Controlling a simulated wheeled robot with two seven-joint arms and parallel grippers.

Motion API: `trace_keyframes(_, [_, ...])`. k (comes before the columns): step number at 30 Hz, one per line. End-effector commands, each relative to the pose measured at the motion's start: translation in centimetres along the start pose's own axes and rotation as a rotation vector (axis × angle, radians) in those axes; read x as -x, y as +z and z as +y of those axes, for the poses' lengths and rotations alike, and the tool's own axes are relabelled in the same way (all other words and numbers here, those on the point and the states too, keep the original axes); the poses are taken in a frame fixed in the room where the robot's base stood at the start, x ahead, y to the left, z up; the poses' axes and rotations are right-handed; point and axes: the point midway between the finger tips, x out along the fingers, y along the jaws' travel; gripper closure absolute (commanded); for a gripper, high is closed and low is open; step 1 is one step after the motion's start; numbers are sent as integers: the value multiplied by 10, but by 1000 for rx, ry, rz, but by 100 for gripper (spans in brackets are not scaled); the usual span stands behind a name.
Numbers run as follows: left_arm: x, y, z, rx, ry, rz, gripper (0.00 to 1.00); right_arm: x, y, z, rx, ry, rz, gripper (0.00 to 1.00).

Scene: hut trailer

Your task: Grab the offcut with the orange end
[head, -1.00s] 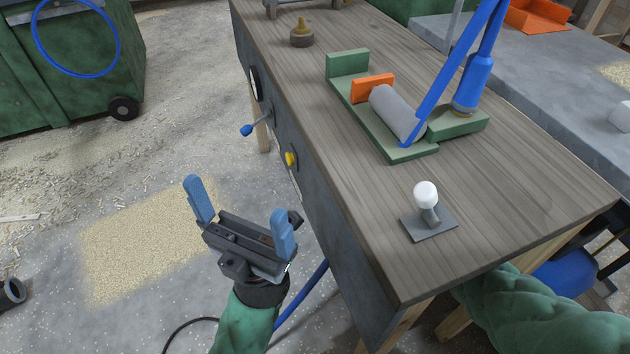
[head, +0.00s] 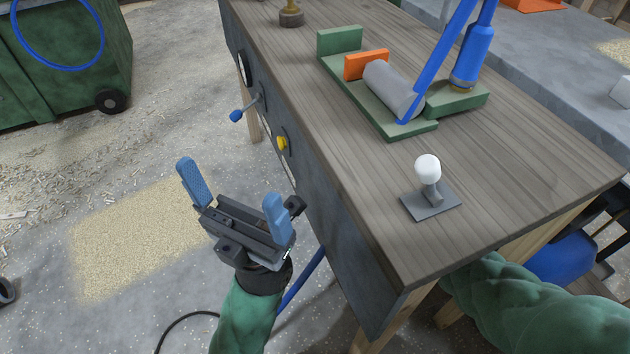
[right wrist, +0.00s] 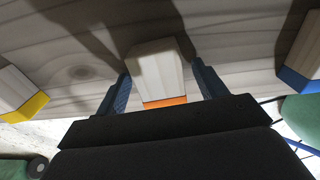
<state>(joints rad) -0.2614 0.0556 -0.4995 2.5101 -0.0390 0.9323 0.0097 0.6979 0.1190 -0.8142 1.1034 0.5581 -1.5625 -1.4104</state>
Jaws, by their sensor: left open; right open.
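In the right wrist view, the offcut with the orange end (right wrist: 157,68) is a pale wood block lying on a pale plank surface. Its orange end faces my right gripper (right wrist: 162,80). That gripper is open, with one blue finger on each side of the block and small gaps showing; whether it touches cannot be told. In the head view the offcut and my right gripper are hidden, with my right arm running in beneath the bench at the lower right. My left gripper (head: 234,198) is open and empty, left of the bench.
A yellow-ended offcut (right wrist: 18,92) lies to the left and a blue-ended one (right wrist: 302,62) to the right in the right wrist view. The wooden bench (head: 320,150) carries a green fixture (head: 340,43) and a white-knobbed lever (head: 428,170).

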Motion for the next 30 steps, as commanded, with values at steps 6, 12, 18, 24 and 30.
trace_keyframes(6, [-1, 0, 0, -1, 0, 0, 6, 1, 0, 0, 0, 0, 0, 49])
trace_keyframes(12, [-1, 0, 0, -1, 0, 0, 6, 1, 0, 0, 0, 0, 0, 78])
trace_keyframes(18, [-1, 0, 0, -1, 1, 0, 6, 2, 0, 0, 0, 0, 0, 78])
trace_keyframes(24, [-8, 0, 0, -10, 7, 0, 6, 23, 0, 0, 1, 1, -1, 78])
trace_keyframes(30, [-16, -2, -2, -40, 21, -4, 6, 60, 0, 0, 2, 2, 0, 78])
